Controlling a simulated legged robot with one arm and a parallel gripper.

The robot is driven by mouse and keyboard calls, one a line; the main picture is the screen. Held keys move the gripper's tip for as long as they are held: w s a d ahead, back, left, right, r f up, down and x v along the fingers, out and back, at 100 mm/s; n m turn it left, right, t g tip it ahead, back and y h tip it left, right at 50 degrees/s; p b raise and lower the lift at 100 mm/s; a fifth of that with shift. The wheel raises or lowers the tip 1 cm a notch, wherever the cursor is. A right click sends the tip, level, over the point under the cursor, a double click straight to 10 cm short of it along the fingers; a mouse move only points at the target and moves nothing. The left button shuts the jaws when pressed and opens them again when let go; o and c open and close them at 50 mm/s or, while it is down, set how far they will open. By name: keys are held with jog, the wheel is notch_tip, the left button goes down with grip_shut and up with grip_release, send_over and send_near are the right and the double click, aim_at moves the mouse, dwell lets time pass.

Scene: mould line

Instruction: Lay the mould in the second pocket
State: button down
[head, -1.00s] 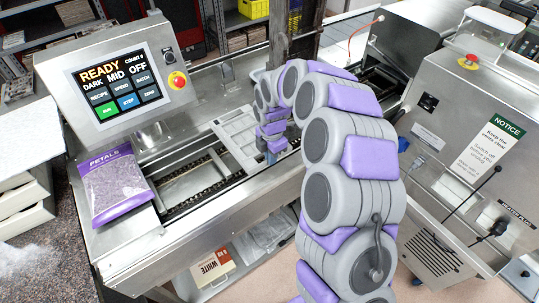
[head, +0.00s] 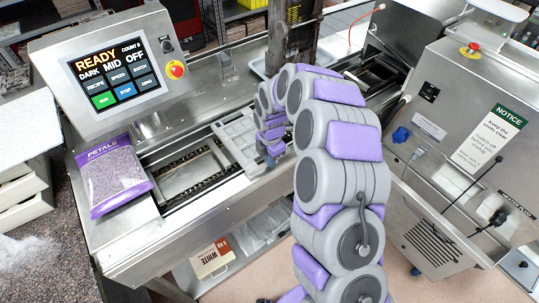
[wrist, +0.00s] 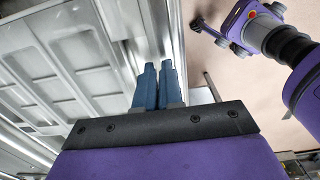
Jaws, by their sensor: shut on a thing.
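The mould (head: 238,143) is a pale grey, flat panel with rectangular recesses, over the conveyor just left of my gripper in the head view. In the wrist view the mould (wrist: 72,55) fills the left side, roughly flat. My gripper (head: 271,152) is at its near right edge. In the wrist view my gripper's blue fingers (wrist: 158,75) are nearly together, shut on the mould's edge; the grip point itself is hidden. An open chain pocket (head: 187,178) lies left of the mould. My arm hides the track behind; I cannot tell whether the mould touches the track.
A bag of petals (head: 110,175) lies on the conveyor's left end, below the control screen (head: 115,75). The steel heater cabinet (head: 455,150) stands right of my arm. The conveyor's steel front edge (head: 185,228) runs below the track.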

jog(key=shift+f, duration=0.3)
jog(key=c, duration=1.2)
grip_release()
notch_tip(320, 180, up, 17)
jog(key=shift+r, duration=0.1)
jog(key=s+d+r+m+g+b, duration=0.1)
jog(key=s+d+m+b, duration=0.2)
jog(key=s+m, duration=0.5)
jog(key=s+d+r+m+b, duration=0.1)
jog(key=s+d+m+b, duration=0.25)
jog(key=s, duration=0.85)
jog(key=s+d+f+m+b, duration=0.1)
jog(key=s+f+m, duration=0.1)
jog(key=s+m, duration=0.2)
jog(key=s+d+f+m+b, duration=0.1)
jog(key=s+d+f+m, duration=0.1)
jog(key=s+m, duration=0.3)
jog(key=s+d+f+m+g+b, duration=0.1)
jog(key=s+d+f+m, duration=0.1)
jog(key=s, duration=0.8)
jog(key=shift+s+d+f+m, duration=0.15)
jog(key=shift+f+m, duration=0.1)
jog(key=shift+m, duration=0.35)
jog(key=shift+s+d+f+m, duration=0.1)
jog(key=shift+f+m, duration=0.1)
jog(key=shift+m, duration=0.35)
